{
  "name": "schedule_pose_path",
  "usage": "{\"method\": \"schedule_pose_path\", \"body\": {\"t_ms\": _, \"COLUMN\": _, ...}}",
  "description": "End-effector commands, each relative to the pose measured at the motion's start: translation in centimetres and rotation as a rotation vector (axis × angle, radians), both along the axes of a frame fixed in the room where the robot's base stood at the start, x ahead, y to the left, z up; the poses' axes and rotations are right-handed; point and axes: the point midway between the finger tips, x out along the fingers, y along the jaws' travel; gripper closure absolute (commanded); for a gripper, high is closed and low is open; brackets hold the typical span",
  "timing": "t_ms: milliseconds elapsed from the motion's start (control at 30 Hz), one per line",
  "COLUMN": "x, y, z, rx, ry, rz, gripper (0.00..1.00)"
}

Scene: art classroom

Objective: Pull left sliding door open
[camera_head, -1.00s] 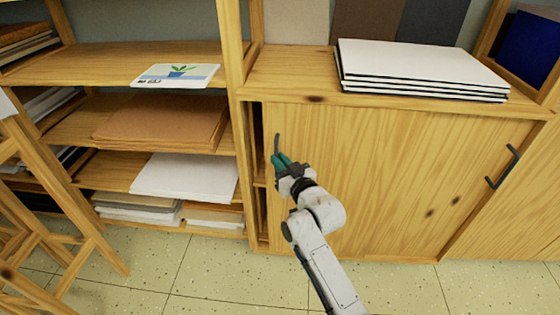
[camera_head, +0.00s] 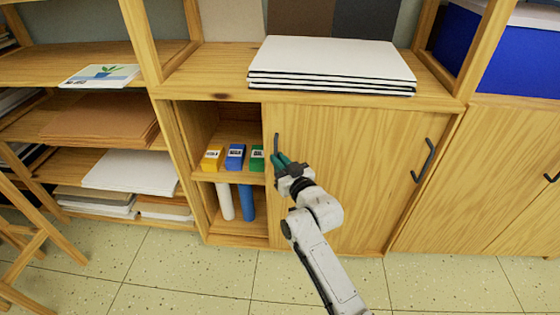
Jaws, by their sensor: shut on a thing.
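The left sliding door (camera_head: 340,180) is a light wood panel in the cabinet below the stacked boards. It stands slid to the right, with a wide opening on its left side. Its dark handle (camera_head: 276,146) is a thin vertical bar near the door's left edge. My gripper (camera_head: 281,161) has teal fingers shut on the lower part of this handle. The fingers hide that part of the handle. A second dark handle (camera_head: 424,160) shows at the right, near the cabinet's right post.
In the opening, yellow (camera_head: 213,158), blue (camera_head: 235,157) and green (camera_head: 257,158) boxes stand on a shelf, above a white roll (camera_head: 225,201) and a blue roll (camera_head: 246,202). White boards (camera_head: 330,62) lie on top. A wooden easel (camera_head: 28,230) stands left. The floor in front is clear.

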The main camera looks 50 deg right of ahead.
Motion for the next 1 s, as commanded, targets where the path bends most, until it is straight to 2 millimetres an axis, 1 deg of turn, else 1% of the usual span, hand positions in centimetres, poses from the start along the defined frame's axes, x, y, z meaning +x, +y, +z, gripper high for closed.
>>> {"method": "schedule_pose_path", "body": {"t_ms": 367, "x": -0.01, "y": 0.03, "z": -0.05, "rx": 0.000, "ry": 0.001, "rz": 0.000, "gripper": 1.00}}
{"method": "schedule_pose_path", "body": {"t_ms": 400, "x": -0.01, "y": 0.04, "z": -0.05, "rx": 0.000, "ry": 0.001, "rz": 0.000, "gripper": 0.86}}
{"method": "schedule_pose_path", "body": {"t_ms": 633, "x": 0.00, "y": 0.02, "z": -0.02, "rx": 0.000, "ry": 0.000, "rz": 0.000, "gripper": 0.64}}
{"method": "schedule_pose_path", "body": {"t_ms": 667, "x": 0.00, "y": 0.02, "z": -0.02, "rx": 0.000, "ry": 0.000, "rz": 0.000, "gripper": 0.62}}
{"method": "schedule_pose_path", "body": {"t_ms": 867, "x": -0.02, "y": 0.02, "z": 0.00, "rx": 0.000, "ry": 0.000, "rz": 0.000, "gripper": 0.62}}
{"method": "schedule_pose_path", "body": {"t_ms": 1000, "x": -0.66, "y": 0.23, "z": -0.01, "rx": 0.000, "ry": 0.001, "rz": 0.000, "gripper": 0.62}}
